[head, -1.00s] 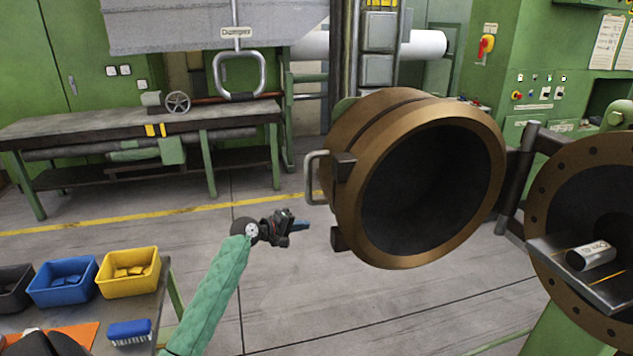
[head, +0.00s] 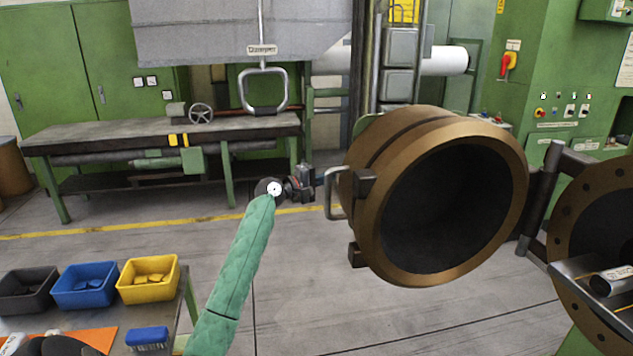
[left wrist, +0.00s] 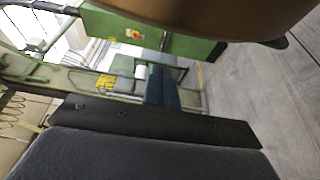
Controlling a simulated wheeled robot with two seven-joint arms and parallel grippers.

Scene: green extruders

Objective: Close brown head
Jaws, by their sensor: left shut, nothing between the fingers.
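The brown head (head: 392,165) is a large round hollow cover, swung open beside the flanged opening (head: 570,225) on the right. Its dark inside faces me. A grey bar handle (head: 328,196) sticks out from its left side. My left gripper (head: 319,181) is shut and empty. In the head view its fingertips are right beside the upper part of the handle; I cannot tell whether they touch it. My right gripper is not in view.
A table at lower left holds black, blue and yellow bins (head: 148,281) and a blue brush (head: 147,338). A workbench (head: 110,138) stands behind. A metal tray (head: 590,285) with a cylinder crosses the flanged opening. The floor below the head is clear.

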